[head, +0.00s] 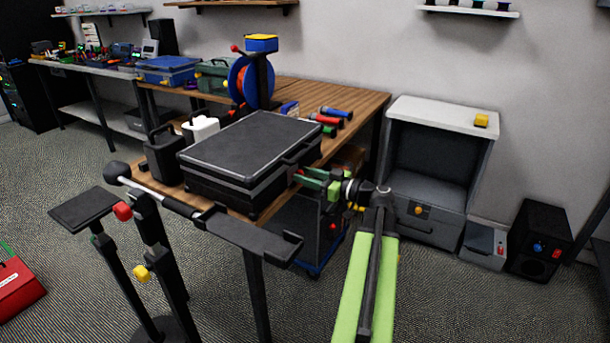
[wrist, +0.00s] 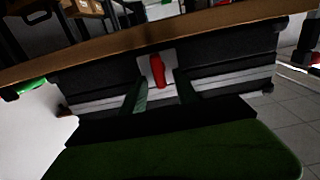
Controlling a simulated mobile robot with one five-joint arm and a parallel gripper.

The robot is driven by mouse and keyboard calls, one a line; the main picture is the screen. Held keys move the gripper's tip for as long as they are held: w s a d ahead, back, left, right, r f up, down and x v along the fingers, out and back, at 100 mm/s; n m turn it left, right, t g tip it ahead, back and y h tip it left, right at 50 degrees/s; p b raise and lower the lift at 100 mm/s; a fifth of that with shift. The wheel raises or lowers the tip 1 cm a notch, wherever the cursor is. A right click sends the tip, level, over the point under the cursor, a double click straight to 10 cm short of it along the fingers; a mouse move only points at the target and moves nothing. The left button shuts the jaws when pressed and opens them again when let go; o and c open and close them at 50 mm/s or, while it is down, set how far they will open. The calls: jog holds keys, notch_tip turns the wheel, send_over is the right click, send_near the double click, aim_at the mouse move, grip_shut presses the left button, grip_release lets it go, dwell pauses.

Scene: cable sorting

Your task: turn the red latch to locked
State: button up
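The black case (head: 250,145) lies closed on the wooden workbench, its latch side facing my gripper (head: 303,177). In the wrist view, which looks upside down, the red latch (wrist: 157,72) sits on a pale plate (wrist: 144,69) on the dark side of the case (wrist: 225,62). The latch points roughly up and down in that picture, slightly tilted. My gripper (wrist: 162,95) is open, with one finger to either side of the latch line and just short of it. I see no contact. In the head view the latch cannot be made out clearly behind my gripper.
The workbench (head: 345,97) carries a blue cable reel (head: 238,82), a white container (head: 201,130) and coloured-handled tools behind the case. A grey open cabinet (head: 428,160) stands right of the bench. A black stand (head: 84,208) stands at left front. Carpet is free at lower right.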

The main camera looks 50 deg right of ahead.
jog(key=shift+w+a, duration=0.1)
jog(key=shift+w, duration=0.2)
